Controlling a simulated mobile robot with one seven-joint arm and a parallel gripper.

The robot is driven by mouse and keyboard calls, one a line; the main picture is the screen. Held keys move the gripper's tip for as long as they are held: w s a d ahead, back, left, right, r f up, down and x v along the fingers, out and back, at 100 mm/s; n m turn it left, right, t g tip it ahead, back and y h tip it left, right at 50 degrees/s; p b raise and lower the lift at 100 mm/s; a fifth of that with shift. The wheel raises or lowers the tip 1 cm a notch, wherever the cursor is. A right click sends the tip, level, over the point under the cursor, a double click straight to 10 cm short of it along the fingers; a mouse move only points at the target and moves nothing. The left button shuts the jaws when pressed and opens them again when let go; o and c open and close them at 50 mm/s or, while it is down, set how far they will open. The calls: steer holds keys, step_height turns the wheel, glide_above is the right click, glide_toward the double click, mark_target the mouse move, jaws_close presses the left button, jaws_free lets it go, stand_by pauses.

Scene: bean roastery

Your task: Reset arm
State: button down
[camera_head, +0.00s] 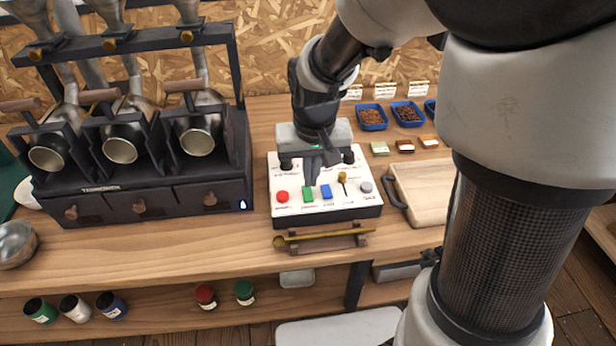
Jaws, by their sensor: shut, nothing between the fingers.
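My gripper (314,183) is at the end of my arm, pointing down over a white control panel (330,211). Its dark fingers are together and hold nothing. The fingertips are just behind the green button and the blue button on the panel; I cannot tell whether they touch its surface. The panel carries a red button (282,196), a green button (307,194), a blue button (326,191), a small brass lever (342,182) and a grey knob (366,187). My gripper hides part of the panel's back.
A black roaster (140,185) with metal drums stands left of the panel. A brass scoop (322,236) lies on a rest in front. A wooden board (424,188) is at the right. Blue bean trays (372,117) stand behind. Lidded jars (205,296) stand on the lower shelf.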

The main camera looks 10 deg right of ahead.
steer(key=s+d+r+t+p, duration=0.1)
steer(key=s+d+r+p, duration=0.1)
steer(key=s+r, duration=0.3)
steer(key=s+d+r+t+p, duration=0.1)
steer(key=s+r+p, duration=0.4)
steer(key=r, duration=0.7)
steer(key=s+d+r+t+p, duration=0.1)
steer(key=s+r+p, duration=0.3)
steer(key=r, duration=0.5)
steer(key=shift+s+d, duration=0.8)
steer(key=shift+s, duration=0.1)
steer(key=shift+a, duration=0.1)
